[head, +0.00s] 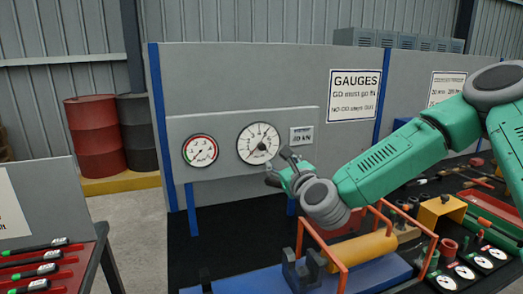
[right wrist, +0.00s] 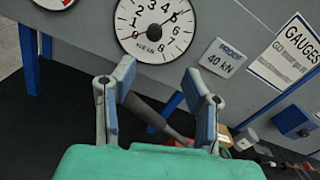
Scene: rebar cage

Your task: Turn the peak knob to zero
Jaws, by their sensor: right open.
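A large white dial gauge (head: 258,144) is set in a grey panel (head: 220,173). It also shows at the top of the right wrist view (right wrist: 154,28), its top cut off. A dark pointer there slants to the upper right. I cannot clearly tell a separate peak knob from the hub at the dial's middle. My right gripper (head: 280,168) is in front of the panel, just below and right of the dial. My left gripper is not in view.
A smaller red-rimmed gauge (head: 200,151) sits left of the dial. A kN label plate (head: 301,136) is to its right. Below stand orange frame bars (head: 341,257) and a yellow cylinder (head: 362,248) on a blue base. Tools and small dials lie at the right.

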